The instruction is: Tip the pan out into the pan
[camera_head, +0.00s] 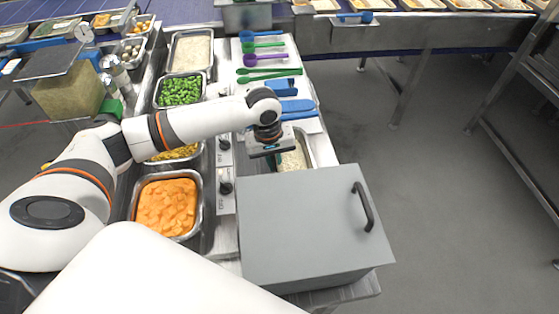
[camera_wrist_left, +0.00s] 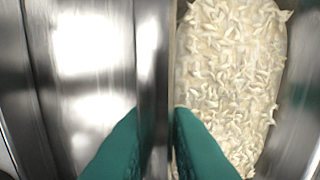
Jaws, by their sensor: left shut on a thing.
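My left gripper (camera_head: 271,153) reaches over a metal pan (camera_head: 308,150) behind the grey box. In the left wrist view, its green fingers (camera_wrist_left: 155,125) are shut on the pan's upright metal wall (camera_wrist_left: 152,60), one finger on each side. Pale, sliver-like food (camera_wrist_left: 225,85) lies in the pan to the right of this wall. The fingertips are hidden in the head view. Another metal pan (camera_head: 210,62) with pale food stands at the back left of the counter. I cannot tell which pan is the receiving one. My right gripper is not in view.
A large grey box (camera_head: 300,225) with a black handle stands close in front of the held pan. Pans of orange food (camera_head: 166,205) and green food (camera_head: 180,91) line the left. Blue, green and purple utensils (camera_head: 268,60) lie behind. Open floor is on the right.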

